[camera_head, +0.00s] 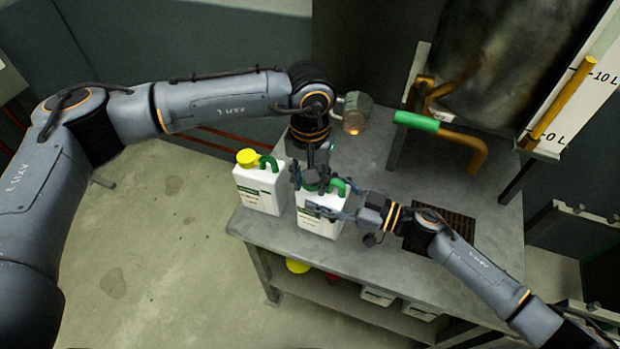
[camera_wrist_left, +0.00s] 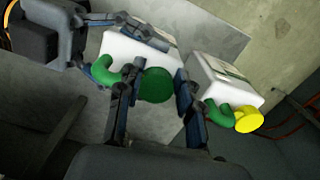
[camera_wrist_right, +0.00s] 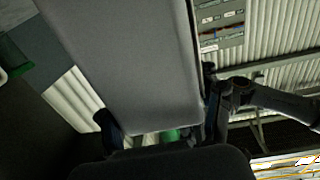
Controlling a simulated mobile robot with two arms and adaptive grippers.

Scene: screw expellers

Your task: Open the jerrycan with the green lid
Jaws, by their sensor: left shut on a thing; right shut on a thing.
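The white jerrycan with the green lid (camera_head: 318,224) stands upright on the metal table, with a green handle (camera_head: 339,187). My left gripper (camera_head: 312,180) comes down from above and is shut on the green lid; in the left wrist view the round green lid (camera_wrist_left: 156,86) sits between its two fingers. My right gripper (camera_head: 318,207) reaches in from the right and is shut on the jerrycan's body, fingers on opposite sides. In the right wrist view the pale body (camera_wrist_right: 130,60) fills much of the picture. The lid is partly hidden in the head view.
A second white jerrycan with a yellow lid (camera_head: 248,158) stands close on the left.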

